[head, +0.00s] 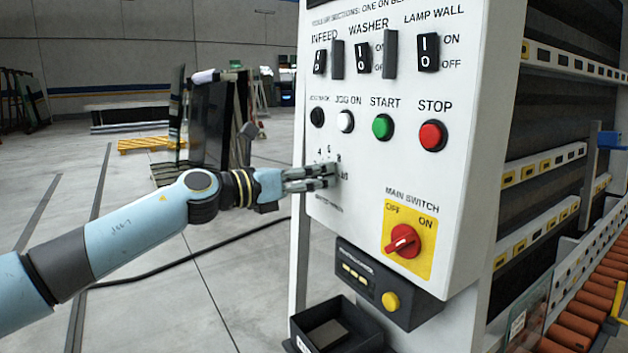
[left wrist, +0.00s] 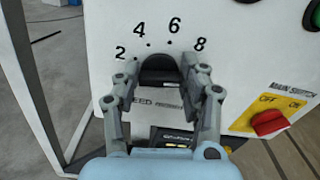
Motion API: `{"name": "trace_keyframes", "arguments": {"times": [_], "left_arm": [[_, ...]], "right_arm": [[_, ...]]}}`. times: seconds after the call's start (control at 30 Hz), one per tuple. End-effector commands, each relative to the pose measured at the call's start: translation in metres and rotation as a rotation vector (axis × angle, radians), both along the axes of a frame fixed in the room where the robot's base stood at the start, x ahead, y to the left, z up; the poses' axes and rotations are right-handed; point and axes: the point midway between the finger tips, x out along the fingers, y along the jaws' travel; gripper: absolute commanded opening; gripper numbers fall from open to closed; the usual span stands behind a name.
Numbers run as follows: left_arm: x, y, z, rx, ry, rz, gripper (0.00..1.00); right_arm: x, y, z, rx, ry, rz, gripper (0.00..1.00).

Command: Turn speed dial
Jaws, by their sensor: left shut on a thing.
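The speed dial (left wrist: 160,69) is a black knob on the white control panel, with the numbers 2, 4, 6 and 8 arched above it in the left wrist view. My left gripper (left wrist: 163,88) has its two grey fingers on either side of the knob and is shut on it. In the head view the left gripper (head: 330,176) reaches the panel from the left and its fingers cover most of the dial. The pointer of the dial cannot be made out. My right gripper is not in view.
On the panel, a red main switch (head: 402,240) on a yellow plate sits below right of the dial. The green start button (head: 382,127) and red stop button (head: 432,135) are above. A black box with a yellow button (head: 390,301) juts out below. Open floor lies left.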

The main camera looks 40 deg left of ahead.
Motion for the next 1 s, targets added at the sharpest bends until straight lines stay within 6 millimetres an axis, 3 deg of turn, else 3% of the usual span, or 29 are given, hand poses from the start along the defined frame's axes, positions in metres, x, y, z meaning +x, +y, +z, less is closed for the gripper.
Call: {"name": "trace_keyframes", "arguments": {"times": [0.6, 0.63, 0.8, 1.0], "left_arm": [[-0.0012, -0.0003, -0.0046, 0.038, -0.007, -0.003, 0.1], [-0.0012, -0.0002, -0.0047, 0.038, -0.006, -0.002, 0.46], [-0.0008, -0.0002, -0.003, 0.037, -0.009, -0.001, 0.65], [-0.0005, -0.0002, -0.0016, 0.036, -0.012, -0.001, 0.65]], "right_arm": [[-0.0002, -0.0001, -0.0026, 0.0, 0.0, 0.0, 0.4], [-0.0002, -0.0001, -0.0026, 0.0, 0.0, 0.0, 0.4], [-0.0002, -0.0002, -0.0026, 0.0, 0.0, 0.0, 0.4], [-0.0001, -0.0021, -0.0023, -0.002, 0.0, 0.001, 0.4]]}}
